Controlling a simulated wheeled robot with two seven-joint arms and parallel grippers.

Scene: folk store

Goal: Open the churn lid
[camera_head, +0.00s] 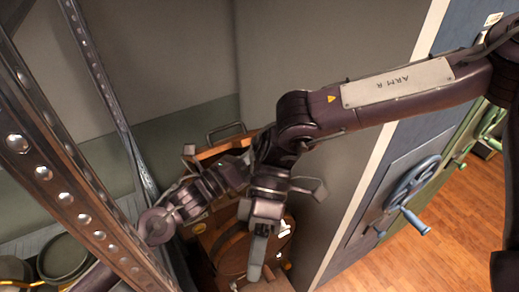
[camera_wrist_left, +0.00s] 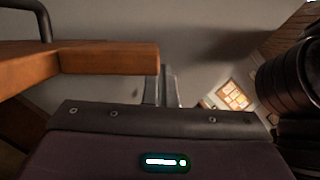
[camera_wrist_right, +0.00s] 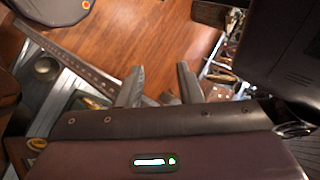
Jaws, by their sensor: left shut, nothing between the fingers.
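The wooden churn (camera_head: 232,248) stands low in the corner in the head view, largely covered by my arms. A wooden board with a dark metal handle (camera_head: 226,132), seemingly its lid, shows at its back; how far it is raised is unclear. The board (camera_wrist_left: 110,60) and handle also show at the left of the left wrist view. My left gripper (camera_wrist_left: 162,88) is shut and empty beside the board's end; contact is unclear. My right gripper (camera_wrist_right: 161,84) is open and empty; in the head view it hangs over the churn's front, its fingers pointing down.
A riveted metal post (camera_head: 62,165) stands close at the left, with a dark pan (camera_head: 64,256) behind it. A blue door with a handwheel (camera_head: 413,185) is at the right. Grey walls close the corner behind the churn. Open wooden floor (camera_head: 455,215) lies at the right.

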